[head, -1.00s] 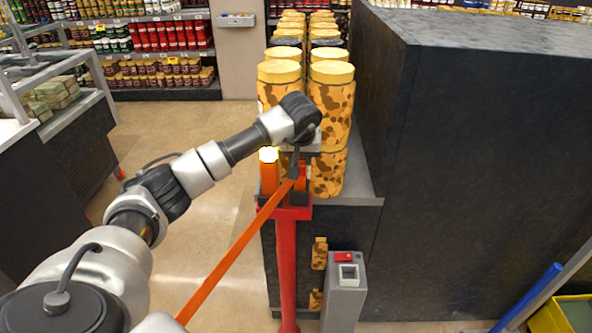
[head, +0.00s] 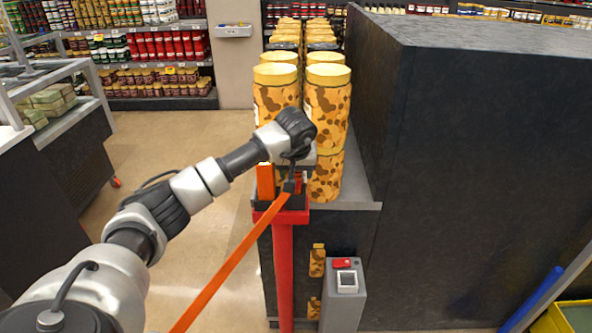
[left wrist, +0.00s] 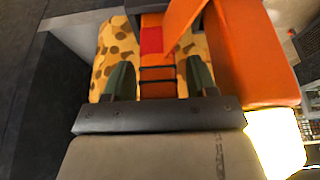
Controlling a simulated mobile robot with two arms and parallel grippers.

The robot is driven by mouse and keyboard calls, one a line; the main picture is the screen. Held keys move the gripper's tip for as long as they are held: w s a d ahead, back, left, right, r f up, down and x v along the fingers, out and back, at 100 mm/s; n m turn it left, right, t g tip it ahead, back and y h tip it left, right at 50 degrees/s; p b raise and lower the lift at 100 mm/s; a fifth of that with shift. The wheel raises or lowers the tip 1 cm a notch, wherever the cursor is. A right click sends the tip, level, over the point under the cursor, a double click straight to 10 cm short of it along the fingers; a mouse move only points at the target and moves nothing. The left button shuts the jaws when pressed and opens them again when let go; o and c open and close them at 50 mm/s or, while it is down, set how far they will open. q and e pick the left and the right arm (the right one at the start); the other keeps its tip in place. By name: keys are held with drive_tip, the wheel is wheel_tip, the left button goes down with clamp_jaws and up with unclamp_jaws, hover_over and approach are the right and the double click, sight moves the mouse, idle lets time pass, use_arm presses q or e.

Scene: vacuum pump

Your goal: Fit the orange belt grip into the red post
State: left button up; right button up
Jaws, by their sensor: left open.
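The red post (head: 283,270) stands upright in front of the shelf end, with a red and dark head. An orange block (head: 265,181) rises from the head's left side; it fills the right of the left wrist view (left wrist: 255,60). The orange belt (head: 232,262) runs taut from the lower left up to the post's head. My left gripper (head: 291,184) is at the head, open. In the left wrist view its two dark fingers (left wrist: 158,78) stand either side of an orange piece with dark bars, with gaps visible. The grip's seating in the post is hidden. My right gripper is not visible.
Yellow-lidded spotted jars (head: 326,98) stand on the shelf right behind the post head. A grey box with a red top (head: 343,292) stands right of the post. A large dark block (head: 480,170) fills the right. Floor is clear at left.

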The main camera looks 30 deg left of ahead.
use_arm(q)
drive_tip(key=b+v, duration=0.1)
drive_tip(key=v, duration=1.1)
drive_tip(key=shift+r, duration=0.15)
